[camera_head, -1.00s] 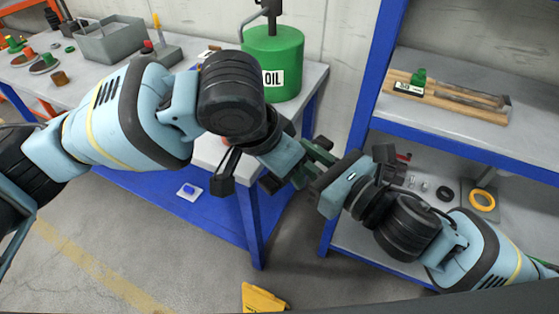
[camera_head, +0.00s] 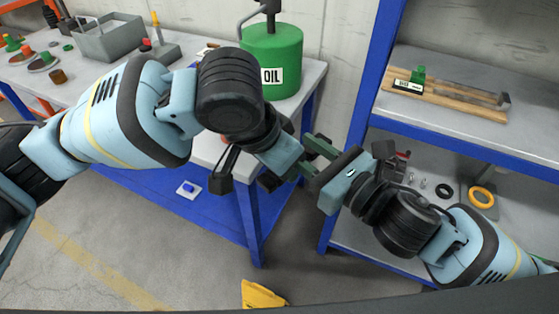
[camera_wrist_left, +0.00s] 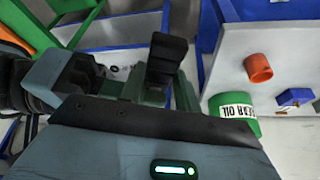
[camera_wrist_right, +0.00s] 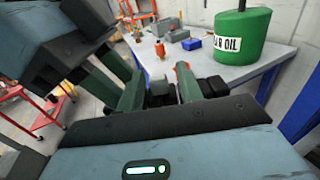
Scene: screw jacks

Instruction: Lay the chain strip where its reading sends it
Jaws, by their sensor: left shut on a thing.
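My left gripper (camera_head: 290,172) and my right gripper (camera_head: 318,155) meet in front of the gap between bench and shelf, their fingers close together. The left is shut on a dark piece (camera_wrist_left: 168,55), largely hidden by fingers; I cannot tell if it is the chain strip. The right gripper's green fingers (camera_wrist_right: 160,92) stand apart, with dark parts between and beside them. On the shelf, a wooden rail fixture (camera_head: 450,100) carries a green block (camera_head: 418,74), a small dark-and-white label (camera_head: 407,87) too small to read, and a grey end stop (camera_head: 503,101).
A green oil can (camera_head: 272,60) stands on the bench (camera_head: 310,80), with a grey tray (camera_head: 108,38) further left. The blue shelf unit (camera_head: 365,90) is at right, with a yellow ring (camera_head: 481,197) below. A yellow object (camera_head: 262,296) is on the floor.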

